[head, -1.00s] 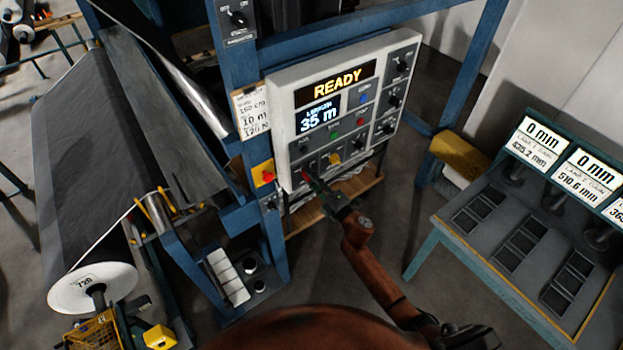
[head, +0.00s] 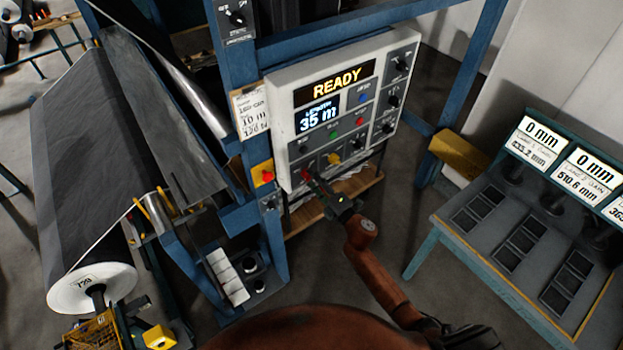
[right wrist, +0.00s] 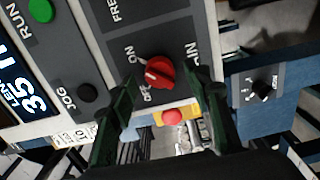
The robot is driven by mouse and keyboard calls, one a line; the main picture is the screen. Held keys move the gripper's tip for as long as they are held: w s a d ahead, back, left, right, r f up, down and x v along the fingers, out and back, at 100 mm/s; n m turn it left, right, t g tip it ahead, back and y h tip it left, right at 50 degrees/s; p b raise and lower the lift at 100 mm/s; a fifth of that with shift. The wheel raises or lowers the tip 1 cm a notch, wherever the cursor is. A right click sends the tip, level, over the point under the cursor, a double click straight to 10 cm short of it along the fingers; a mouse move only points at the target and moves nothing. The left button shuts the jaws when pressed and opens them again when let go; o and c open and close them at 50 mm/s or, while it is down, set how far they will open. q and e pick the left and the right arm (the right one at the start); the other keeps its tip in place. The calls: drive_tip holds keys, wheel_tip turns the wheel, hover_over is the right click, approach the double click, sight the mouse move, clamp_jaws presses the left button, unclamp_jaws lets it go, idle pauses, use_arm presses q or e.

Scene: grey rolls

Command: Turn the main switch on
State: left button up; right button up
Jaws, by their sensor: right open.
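The main switch is a red rotary knob (right wrist: 159,73) with a white pointer mark, on a dark panel plate with partly hidden lettering. My right gripper (right wrist: 153,98) is open, with one finger on each side of the knob. I cannot tell whether the fingers touch it. In the head view my right gripper (head: 322,190) is at the lower left of the control panel (head: 284,108) and covers part of it. My left gripper is not in view.
The panel display (head: 335,84) reads READY. A red button on a yellow box (head: 263,173) sits left of the panel; it also shows below the knob in the right wrist view (right wrist: 172,117). A green RUN button (right wrist: 41,10) and a black JOG knob (right wrist: 87,93) are nearby.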

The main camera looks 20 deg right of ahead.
drive_tip(key=v, duration=1)
drive_tip(key=shift+s, duration=0.35)
drive_tip(key=shift+d+r, duration=0.1)
drive_tip(key=shift+d, duration=0.05)
